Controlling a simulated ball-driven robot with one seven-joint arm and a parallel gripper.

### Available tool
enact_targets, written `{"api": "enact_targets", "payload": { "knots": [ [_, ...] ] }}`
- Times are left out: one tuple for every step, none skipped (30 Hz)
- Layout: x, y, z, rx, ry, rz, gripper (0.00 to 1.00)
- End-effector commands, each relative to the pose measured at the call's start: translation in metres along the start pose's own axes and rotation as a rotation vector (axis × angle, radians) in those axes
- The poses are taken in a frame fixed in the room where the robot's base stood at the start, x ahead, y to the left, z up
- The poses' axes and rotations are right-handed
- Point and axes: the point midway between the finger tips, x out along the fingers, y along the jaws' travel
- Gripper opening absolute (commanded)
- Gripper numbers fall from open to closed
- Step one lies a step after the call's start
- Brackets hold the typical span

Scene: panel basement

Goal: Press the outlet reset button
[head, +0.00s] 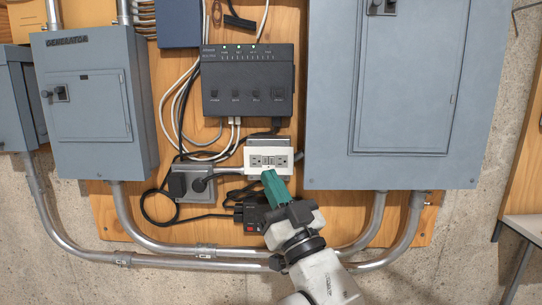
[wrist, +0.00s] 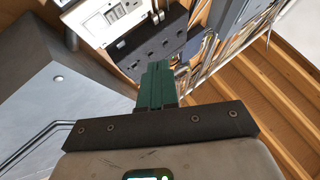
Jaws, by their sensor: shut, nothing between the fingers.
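The white outlet (head: 268,158) is on the wooden board below the black control box, with a socket on each side and small buttons between them. The reset button is too small to pick out for certain. The outlet also shows at the top of the wrist view (wrist: 117,15). My gripper (head: 268,173) has green fingers, which are shut and empty. In the head view the fingertips overlap the outlet's lower edge, just below its middle. I cannot tell whether they touch it. In the wrist view the closed fingers (wrist: 156,66) stand apart from the outlet.
A black box (head: 247,80) with knobs hangs above the outlet. A grey outlet box (head: 193,184) with black plugs is to the left. A black adapter (head: 252,214) and cables lie below. A large grey panel (head: 400,100) is at right, and a generator panel (head: 88,100) at left.

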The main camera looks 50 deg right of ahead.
Motion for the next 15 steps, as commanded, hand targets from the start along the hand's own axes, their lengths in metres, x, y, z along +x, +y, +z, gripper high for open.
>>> {"api": "enact_targets", "payload": {
  "knots": [
    [0.008,0.004,-0.002,-0.002,-0.005,0.002,0.0],
    [0.01,0.006,0.0,-0.001,-0.004,0.003,0.0],
    [0.013,0.009,0.002,0.0,-0.005,0.004,0.0],
    [0.016,0.011,0.004,-0.001,-0.004,0.005,0.0],
    [0.018,0.014,0.006,-0.002,-0.004,0.005,0.0],
    [0.022,0.016,0.008,-0.002,-0.003,0.004,0.0],
    [0.024,0.018,0.01,-0.002,-0.003,0.003,0.0],
    [0.027,0.019,0.012,-0.001,-0.004,0.003,0.0],
    [0.03,0.022,0.014,-0.001,-0.003,0.005,0.0],
    [0.032,0.024,0.016,-0.001,-0.003,0.005,0.0],
    [0.034,0.027,0.018,-0.001,-0.004,0.007,0.0],
    [0.033,0.028,0.023,0.0,-0.001,0.008,0.0],
    [0.034,0.029,0.025,0.001,-0.001,0.008,0.0],
    [0.036,0.03,0.026,0.0,-0.001,0.008,0.0],
    [0.038,0.031,0.028,0.001,-0.001,0.009,0.0]
  ]
}}
